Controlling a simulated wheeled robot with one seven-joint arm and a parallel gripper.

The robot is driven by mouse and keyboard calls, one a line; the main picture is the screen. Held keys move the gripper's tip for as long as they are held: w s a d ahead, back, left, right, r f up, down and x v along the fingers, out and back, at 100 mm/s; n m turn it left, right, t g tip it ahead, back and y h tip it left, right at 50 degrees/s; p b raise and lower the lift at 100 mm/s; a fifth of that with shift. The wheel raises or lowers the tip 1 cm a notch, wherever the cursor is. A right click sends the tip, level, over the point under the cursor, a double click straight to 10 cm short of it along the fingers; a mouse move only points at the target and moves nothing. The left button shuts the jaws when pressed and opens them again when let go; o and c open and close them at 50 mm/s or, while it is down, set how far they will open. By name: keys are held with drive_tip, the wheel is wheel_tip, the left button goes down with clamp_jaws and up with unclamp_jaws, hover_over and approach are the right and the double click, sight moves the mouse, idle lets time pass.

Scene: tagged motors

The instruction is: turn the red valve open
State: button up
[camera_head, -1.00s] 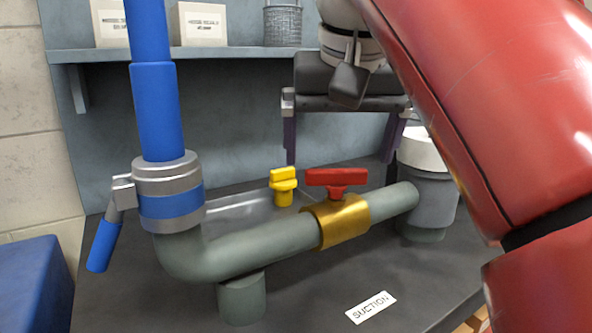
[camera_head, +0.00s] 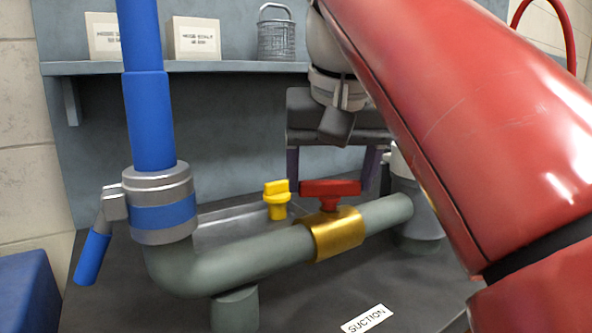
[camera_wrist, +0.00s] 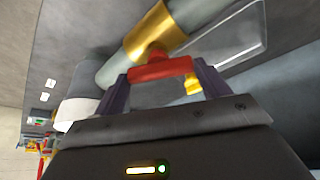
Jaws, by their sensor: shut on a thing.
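The red valve handle (camera_head: 330,190) is a flat bar on a short stem. It sits on a brass collar (camera_head: 338,234) around the grey-green pipe (camera_head: 260,262). My gripper (camera_head: 331,178) reaches down over it from behind, with a dark finger at each end of the bar. In the wrist view the red handle (camera_wrist: 160,69) spans the space between the two purple-grey fingers of my gripper (camera_wrist: 160,76), which are shut on it.
A yellow valve handle (camera_head: 276,200) stands close left of the red one. A blue vertical pipe (camera_head: 150,120) with a clamp lever (camera_head: 95,255) rises at left. A shelf (camera_head: 230,67) with boxes and a basket (camera_head: 276,35) is behind. A SUCTION label (camera_head: 367,319) lies in front.

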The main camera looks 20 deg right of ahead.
drive_tip(key=n+y+p, duration=0.1)
drive_tip(key=n, duration=0.1)
drive_tip(key=shift+r+n, duration=0.1)
drive_tip(key=shift+n, duration=0.3)
drive_tip(key=shift+d+n+y+p, duration=0.15)
drive_tip(key=shift+n+y+p, duration=0.65)
drive_tip(key=shift+n, duration=0.6)
drive_tip(key=o, duration=1)
drive_tip(key=p+v, duration=0.2)
drive_tip(key=v, duration=0.5)
drive_tip(key=shift+s+r+p, duration=0.1)
drive_tip(key=shift+r+p, duration=0.25)
